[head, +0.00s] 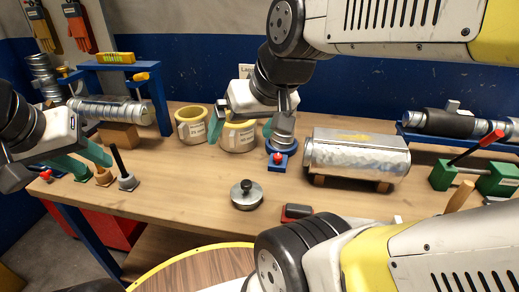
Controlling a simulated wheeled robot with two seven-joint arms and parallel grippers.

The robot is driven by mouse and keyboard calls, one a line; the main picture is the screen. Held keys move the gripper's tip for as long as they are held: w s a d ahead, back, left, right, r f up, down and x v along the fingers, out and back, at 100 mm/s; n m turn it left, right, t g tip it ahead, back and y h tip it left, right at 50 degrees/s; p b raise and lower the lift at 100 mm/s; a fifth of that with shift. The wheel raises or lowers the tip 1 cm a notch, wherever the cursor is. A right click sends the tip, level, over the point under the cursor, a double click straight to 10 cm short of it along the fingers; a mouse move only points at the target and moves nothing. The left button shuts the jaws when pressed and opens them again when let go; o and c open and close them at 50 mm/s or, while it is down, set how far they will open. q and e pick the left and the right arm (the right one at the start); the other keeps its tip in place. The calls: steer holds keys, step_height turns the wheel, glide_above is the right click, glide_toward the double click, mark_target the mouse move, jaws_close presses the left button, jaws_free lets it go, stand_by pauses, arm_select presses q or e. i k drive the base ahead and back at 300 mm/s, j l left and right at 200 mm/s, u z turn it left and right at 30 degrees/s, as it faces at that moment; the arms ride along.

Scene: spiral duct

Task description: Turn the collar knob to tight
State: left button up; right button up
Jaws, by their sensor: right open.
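A red knob (278,157) sits on a blue block at the front of a blue ring collar (292,145) around a short upright metal piece (283,127), mid-table. It looks like the collar knob; its setting cannot be read. My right gripper (241,130) is just left of and above it, teal fingers apart, in front of a yellow-and-white roll (238,138). It appears empty and does not touch the knob. My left gripper (84,160) is at the far left, its teal fingers apart, above small stands; nothing shows between them.
A foil-wrapped duct (356,158) lies right of the collar. A lidded metal disc (247,196) stands in front. A blue frame (158,100) holds a spiral duct (110,110) at left. A green clamp (496,180) is at right. Bare wood lies front left of the collar.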

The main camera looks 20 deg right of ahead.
mark_target(278, 157)
steer(key=z, duration=0.65)
